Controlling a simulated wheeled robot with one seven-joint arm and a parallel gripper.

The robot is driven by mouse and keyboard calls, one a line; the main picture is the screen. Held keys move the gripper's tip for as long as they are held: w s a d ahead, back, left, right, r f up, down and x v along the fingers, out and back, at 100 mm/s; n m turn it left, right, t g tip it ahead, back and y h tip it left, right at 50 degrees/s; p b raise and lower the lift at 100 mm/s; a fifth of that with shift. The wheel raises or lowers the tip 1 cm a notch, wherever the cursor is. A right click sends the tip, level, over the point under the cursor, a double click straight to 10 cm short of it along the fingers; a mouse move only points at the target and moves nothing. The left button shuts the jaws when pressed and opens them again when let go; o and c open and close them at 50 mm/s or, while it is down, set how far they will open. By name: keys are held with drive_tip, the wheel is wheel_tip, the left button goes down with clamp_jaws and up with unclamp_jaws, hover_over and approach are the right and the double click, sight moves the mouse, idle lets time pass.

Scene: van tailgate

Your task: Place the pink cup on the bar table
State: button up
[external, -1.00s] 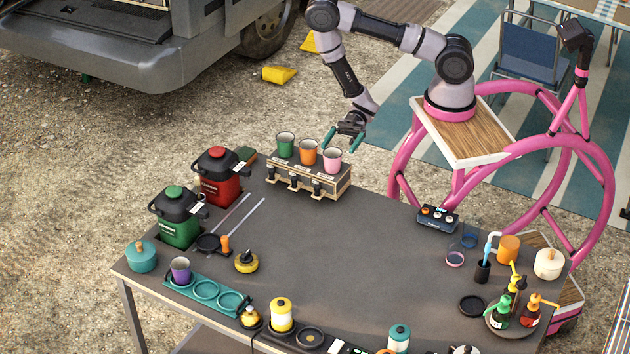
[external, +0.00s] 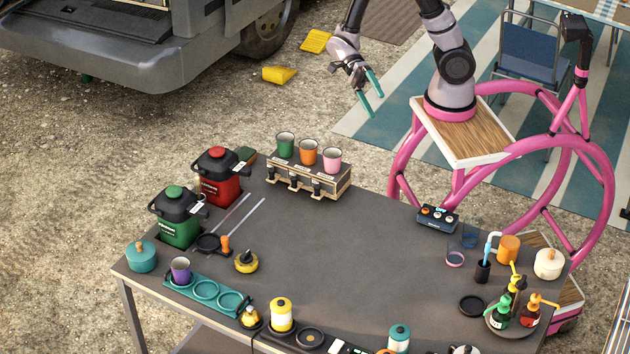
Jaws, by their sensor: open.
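The pink cup (external: 332,161) stands upright at the right end of a row of cups on top of a wooden rack with black taps (external: 310,186). An orange cup (external: 308,152) and a green cup (external: 285,146) stand to its left. The rack sits at the back edge of the dark bar table (external: 330,250). My gripper (external: 370,95) is open and empty, in the air beyond the table's back edge, above and to the right of the pink cup. It touches nothing.
Red (external: 218,175) and green (external: 178,217) canisters stand on the table's left. A purple cup (external: 180,270) sits in a teal holder (external: 204,290). A bottle tray (external: 512,313) is at the right, with a small dark box (external: 437,219) behind. The table's middle is clear.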

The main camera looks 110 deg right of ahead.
drive_tip(key=s+d+r+n+t+h, duration=0.3)
drive_tip(key=r+n+h, duration=0.3)
drive_tip(key=n, duration=0.8)
drive_tip(key=s+d+r+n+t+h, duration=0.3)
drive_tip(key=r+n+t+h, duration=0.2)
drive_tip(key=r+n, duration=0.7)
drive_tip(key=n+t, duration=0.1)
drive_tip(key=n, duration=0.2)
drive_tip(key=shift+d+r+h, duration=0.3)
drive_tip(key=shift+d+h, duration=0.05)
drive_tip(key=shift+h, duration=0.05)
drive_tip(key=shift+c, duration=1)
